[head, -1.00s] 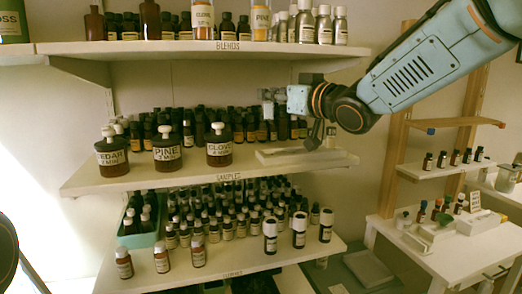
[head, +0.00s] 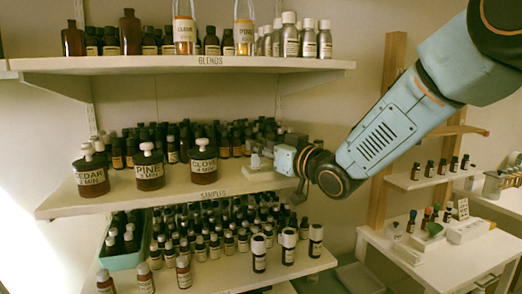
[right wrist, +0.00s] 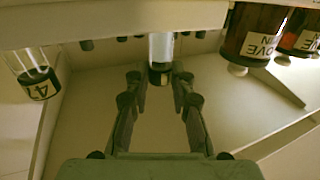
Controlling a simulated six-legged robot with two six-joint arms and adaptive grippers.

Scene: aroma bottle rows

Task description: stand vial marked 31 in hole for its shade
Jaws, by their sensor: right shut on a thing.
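My right gripper (head: 268,158) is at the right end of the middle shelf, just right of the CLOVE bottle. In the right wrist view its two dark fingers (right wrist: 159,78) are shut on a small clear vial (right wrist: 160,55) with a dark end. No number on this vial is readable. Another vial (right wrist: 32,75) to the left bears a label that looks like 41, seen turned. A pale block (head: 238,178), perhaps the rack, lies on the shelf below the gripper. Its edge (right wrist: 110,22) seems to cross the top of the wrist view. No holes or shades can be made out. My left gripper is out of view.
Large brown bottles marked CEDAR (head: 90,172), PINE (head: 149,166) and CLOVE (head: 204,168) stand close left on the middle shelf (head: 120,198). Small dark bottles crowd behind. The BLENDS shelf (head: 200,63) is overhead. A side table (head: 450,258) stands right.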

